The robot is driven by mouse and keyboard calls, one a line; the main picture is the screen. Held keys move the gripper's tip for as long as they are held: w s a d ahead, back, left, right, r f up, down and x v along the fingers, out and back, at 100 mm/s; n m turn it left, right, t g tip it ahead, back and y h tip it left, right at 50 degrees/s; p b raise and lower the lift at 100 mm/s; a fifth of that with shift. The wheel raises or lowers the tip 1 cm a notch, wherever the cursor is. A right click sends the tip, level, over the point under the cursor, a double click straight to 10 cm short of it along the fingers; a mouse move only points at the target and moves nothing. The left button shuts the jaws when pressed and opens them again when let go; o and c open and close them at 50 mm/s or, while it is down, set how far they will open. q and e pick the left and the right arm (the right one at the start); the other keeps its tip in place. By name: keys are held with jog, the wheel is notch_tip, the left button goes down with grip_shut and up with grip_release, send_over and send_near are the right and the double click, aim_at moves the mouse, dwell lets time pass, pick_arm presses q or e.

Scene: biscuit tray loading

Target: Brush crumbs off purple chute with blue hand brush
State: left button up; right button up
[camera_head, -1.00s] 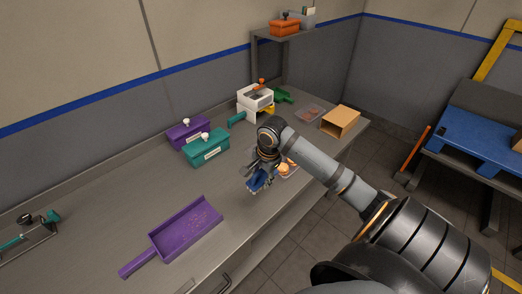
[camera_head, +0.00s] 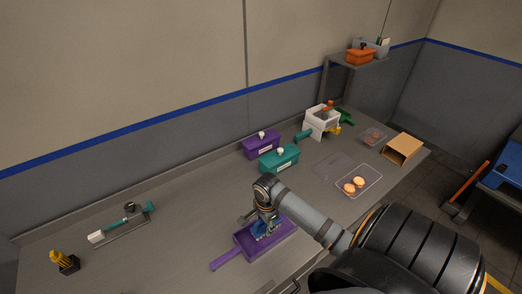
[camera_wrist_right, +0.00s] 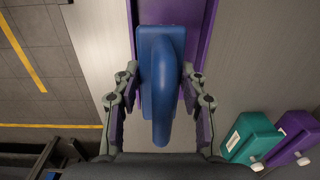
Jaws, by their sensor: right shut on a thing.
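The purple chute (camera_head: 282,237) lies on the steel table with its handle (camera_head: 225,261) towards the lower left. It also shows in the right wrist view behind the brush (camera_wrist_right: 205,22). My right gripper (camera_head: 266,221) is shut on the blue hand brush (camera_head: 262,233), which is over the chute's tray. In the right wrist view the brush (camera_wrist_right: 161,50) sits between the two fingers. Whether the bristles touch the chute cannot be told, and crumbs on it cannot be made out now. My left gripper is not in view.
Purple (camera_head: 262,146) and teal (camera_head: 279,160) lidded boxes stand behind the chute. A clear tray with biscuits (camera_head: 358,181) and a cardboard box (camera_head: 403,149) lie to the right. A rack with teal-handled tools (camera_head: 122,228) and a yellow-topped item (camera_head: 63,262) are at left. The table between is clear.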

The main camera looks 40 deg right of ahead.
jog(key=shift+d, duration=0.15)
jog(key=shift+f, duration=0.2)
notch_tip(320, 180, down, 4)
jog(key=b, duration=0.6)
jog(key=shift+r, duration=0.25)
jog(key=shift+f+p, duration=0.3)
jog(key=shift+f, duration=0.45)
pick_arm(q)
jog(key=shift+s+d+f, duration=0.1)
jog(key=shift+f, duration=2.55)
pick_arm(e)
jog(key=shift+f, duration=0.45)
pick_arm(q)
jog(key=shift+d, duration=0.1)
pick_arm(e)
jog(key=shift+f, duration=0.5)
